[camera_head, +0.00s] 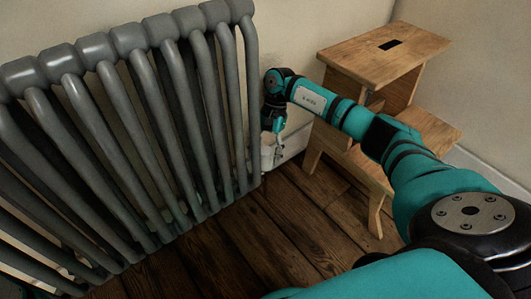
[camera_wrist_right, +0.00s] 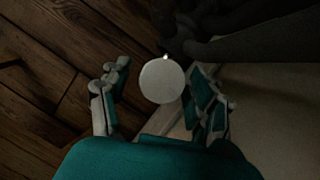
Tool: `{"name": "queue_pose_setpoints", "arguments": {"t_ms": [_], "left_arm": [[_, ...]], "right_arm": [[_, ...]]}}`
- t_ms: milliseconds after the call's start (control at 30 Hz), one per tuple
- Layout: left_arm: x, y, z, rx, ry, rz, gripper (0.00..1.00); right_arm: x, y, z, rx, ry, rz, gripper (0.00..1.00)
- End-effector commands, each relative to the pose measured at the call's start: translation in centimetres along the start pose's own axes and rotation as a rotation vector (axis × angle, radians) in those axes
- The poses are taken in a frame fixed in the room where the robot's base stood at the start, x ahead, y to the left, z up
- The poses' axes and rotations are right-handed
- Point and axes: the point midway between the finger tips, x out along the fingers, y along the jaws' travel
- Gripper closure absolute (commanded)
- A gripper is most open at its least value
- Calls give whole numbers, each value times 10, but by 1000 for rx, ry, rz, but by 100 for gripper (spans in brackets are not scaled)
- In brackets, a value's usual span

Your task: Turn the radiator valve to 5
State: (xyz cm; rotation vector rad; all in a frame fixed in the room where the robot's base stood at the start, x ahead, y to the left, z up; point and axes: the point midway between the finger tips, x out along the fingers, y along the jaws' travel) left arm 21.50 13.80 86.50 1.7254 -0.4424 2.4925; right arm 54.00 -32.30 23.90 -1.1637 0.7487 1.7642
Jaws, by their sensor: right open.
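The grey column radiator (camera_head: 135,130) stands along the wall at the left of the head view. In the right wrist view a round white valve knob (camera_wrist_right: 162,81) shows near the middle, at the dark end of the radiator (camera_wrist_right: 215,45). My right gripper (camera_wrist_right: 160,100) is open, with one finger on each side of the knob; I cannot tell whether either touches it. No numbers on the knob can be read. In the head view my right gripper (camera_head: 271,140) points down beside the radiator's right end, and the knob cannot be made out there. My left gripper is out of view.
A wooden step stool (camera_head: 388,50) stands right behind my right arm, close to it. The wall and a pale skirting board (camera_head: 290,146) lie behind the gripper. The dark plank floor (camera_head: 270,235) in front of the radiator is clear.

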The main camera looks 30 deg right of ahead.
Motion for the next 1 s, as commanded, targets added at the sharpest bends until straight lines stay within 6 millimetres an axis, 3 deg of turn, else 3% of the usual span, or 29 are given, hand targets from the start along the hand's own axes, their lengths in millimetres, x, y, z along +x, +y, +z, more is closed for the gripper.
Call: {"name": "queue_pose_setpoints", "arguments": {"t_ms": [67,433,767,1000], "left_arm": [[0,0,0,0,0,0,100],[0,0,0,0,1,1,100],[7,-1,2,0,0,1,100],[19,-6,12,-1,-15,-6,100]], "right_arm": [[0,0,0,0,0,0,44],[0,0,0,0,-1,1,93],[-2,1,1,44,-2,-15,93],[-4,2,2,179,-4,-71,93]]}}
